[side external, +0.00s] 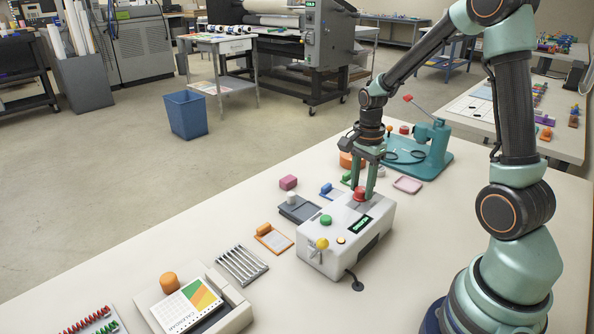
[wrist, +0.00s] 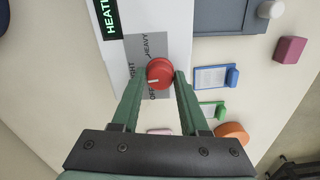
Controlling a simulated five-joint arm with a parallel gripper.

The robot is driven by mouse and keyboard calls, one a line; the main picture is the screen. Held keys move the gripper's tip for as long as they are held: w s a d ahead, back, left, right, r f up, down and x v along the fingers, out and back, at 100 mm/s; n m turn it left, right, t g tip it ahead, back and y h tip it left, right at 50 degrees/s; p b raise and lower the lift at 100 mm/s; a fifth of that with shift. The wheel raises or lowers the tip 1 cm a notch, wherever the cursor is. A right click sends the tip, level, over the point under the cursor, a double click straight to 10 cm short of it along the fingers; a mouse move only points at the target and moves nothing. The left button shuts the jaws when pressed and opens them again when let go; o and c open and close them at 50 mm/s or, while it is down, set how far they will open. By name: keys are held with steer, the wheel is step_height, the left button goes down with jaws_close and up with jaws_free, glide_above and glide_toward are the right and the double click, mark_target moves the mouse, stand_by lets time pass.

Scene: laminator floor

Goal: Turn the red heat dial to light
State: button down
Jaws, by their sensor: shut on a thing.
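The red heat dial (wrist: 160,72) sits on a grey label plate (wrist: 133,48) on the white laminator box (side external: 328,245). In the wrist view, HEAVY is above the dial, part of LIGHT is to its left and OFF is below it. A short white mark on the dial is at its lower left, around the OFF and LIGHT side. My gripper (wrist: 160,78) is shut on the dial, one finger on each side. The side external view also shows the gripper (side external: 361,190) pointing down onto the dial (side external: 360,195). The left finger partly covers the label plate.
The box also bears a green button (side external: 326,220), a yellow knob (side external: 322,243) and a lit display (side external: 360,225). Small clipboards, a pink block (side external: 288,182) and a grey tray (side external: 298,208) lie beside it. A teal stand (side external: 428,150) is behind.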

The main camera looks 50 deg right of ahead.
mark_target(361, 189)
steer(key=shift+m, duration=0.6)
steer(key=shift+c, duration=2.1)
jaws_free()
step_height(361, 189, up, 12)
steer(key=shift+r, duration=0.1)
steer(key=s+a+r+n+t, duration=0.1)
steer(key=s+a+n+t, duration=0.1)
steer(key=a+n, duration=0.5)
steer(key=s+a+r+n+t, duration=0.2)
steer(key=a+n, duration=0.5)
steer(key=n, duration=0.7)
steer(key=shift+s+a+r+t, duration=0.15)
steer(key=shift+s+a+t, duration=0.25)
steer(key=shift+s+t, duration=0.45)
